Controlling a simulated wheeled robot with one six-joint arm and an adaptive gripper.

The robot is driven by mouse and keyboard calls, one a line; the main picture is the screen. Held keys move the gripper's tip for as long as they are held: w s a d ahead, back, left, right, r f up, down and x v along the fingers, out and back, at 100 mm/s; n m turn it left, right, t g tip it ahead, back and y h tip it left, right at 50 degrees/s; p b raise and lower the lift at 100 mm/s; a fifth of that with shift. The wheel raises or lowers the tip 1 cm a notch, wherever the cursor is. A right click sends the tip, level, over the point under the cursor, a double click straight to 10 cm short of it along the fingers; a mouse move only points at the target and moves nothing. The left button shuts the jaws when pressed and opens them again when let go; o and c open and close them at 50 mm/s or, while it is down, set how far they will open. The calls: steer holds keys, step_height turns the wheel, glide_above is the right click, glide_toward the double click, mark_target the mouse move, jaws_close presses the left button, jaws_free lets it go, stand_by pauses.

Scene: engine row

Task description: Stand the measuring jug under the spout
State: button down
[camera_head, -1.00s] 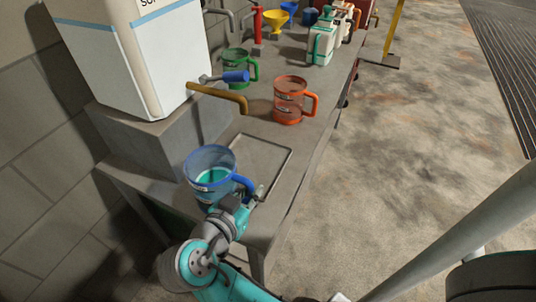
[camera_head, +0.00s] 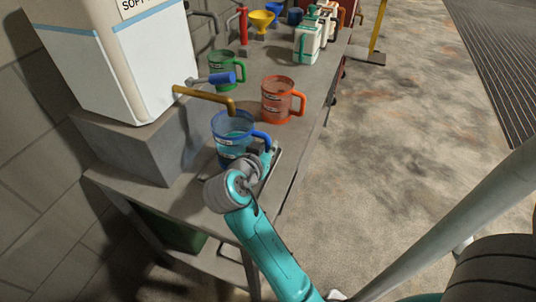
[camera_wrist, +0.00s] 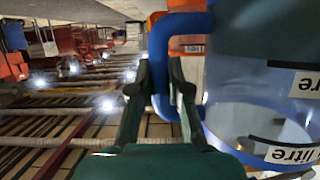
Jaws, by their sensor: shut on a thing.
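The blue clear measuring jug (camera_head: 230,141) is upright, with bluish liquid showing inside. My gripper (camera_head: 267,150) is shut on the jug's blue handle at its right side. In the wrist view the fingers (camera_wrist: 160,92) close on the handle (camera_wrist: 158,62), and the clear wall with its label shows to the right. The brass spout (camera_head: 208,96) comes from the white tank, with a blue-handled tap (camera_head: 221,78) above it. The spout's down-turned end appears over the jug's rim. Whether the jug's base touches the bench is hidden.
The orange jug (camera_head: 279,100) stands just behind the blue one, close to it. A green jug (camera_head: 225,71) stands farther back. The white tank (camera_head: 120,60) sits on a grey block (camera_head: 125,145) at left. White containers (camera_head: 306,45) and a yellow funnel (camera_head: 262,20) are farther along the bench.

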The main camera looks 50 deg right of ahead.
steer(key=shift+d+f, duration=0.1)
steer(key=shift+f, duration=1.65)
steer(key=c, duration=1.1)
jaws_free()
steer(key=v, duration=1.2)
